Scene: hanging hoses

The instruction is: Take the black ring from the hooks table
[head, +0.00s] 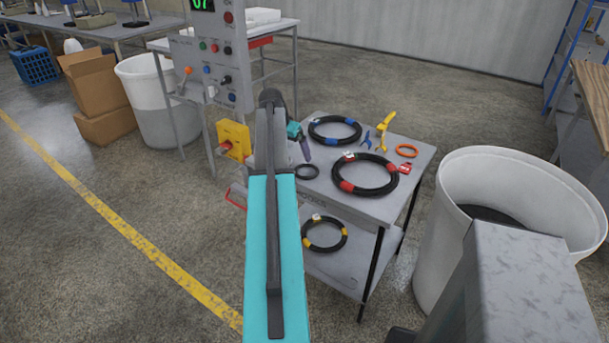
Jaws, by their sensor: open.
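A small plain black ring (307,172) lies flat near the left front edge of the grey table (377,207), just right of my arm. My teal and dark grey arm reaches up the middle of the head view and covers the table's left edge. The jaws of my gripper cannot be made out; they seem hidden behind the arm. A black hose coil with blue bands (335,130) lies at the back of the tabletop. A larger coil with red bands (364,174) lies right of the ring.
On the tabletop are an orange ring (407,150), a yellow tool (384,131) and a teal-and-dark item (304,150). A yellow-banded coil (324,234) lies on the lower shelf. A white bin (450,245) stands right; a control panel (215,60) stands at left. Open floor lies left.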

